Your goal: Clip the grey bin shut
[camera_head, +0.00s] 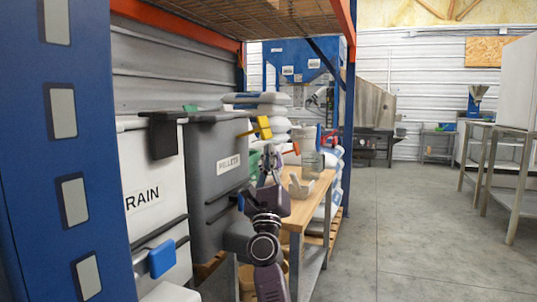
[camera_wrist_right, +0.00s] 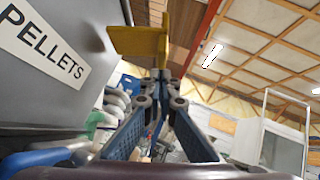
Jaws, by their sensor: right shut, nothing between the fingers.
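The grey bin (camera_head: 213,177) with a PELLETS label stands left of centre, its dark lid (camera_head: 216,117) on top. A yellow clip (camera_head: 262,128) sticks out from the bin's upper front edge. My right gripper (camera_head: 271,162) is in front of the bin, just below the yellow clip, shut and empty. In the right wrist view the closed fingertips (camera_wrist_right: 161,76) point up at the yellow clip (camera_wrist_right: 140,42), and the bin wall (camera_wrist_right: 75,25) fills the left. I cannot tell whether the fingertips touch the clip. My left gripper is out of view.
A white bin (camera_head: 140,175) with a blue clip (camera_head: 162,258) stands left of the grey bin. A wooden-topped bench (camera_head: 300,207) is close to my right gripper. White sacks (camera_head: 270,110) are stacked behind. The concrete floor (camera_head: 420,230) on the right is clear.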

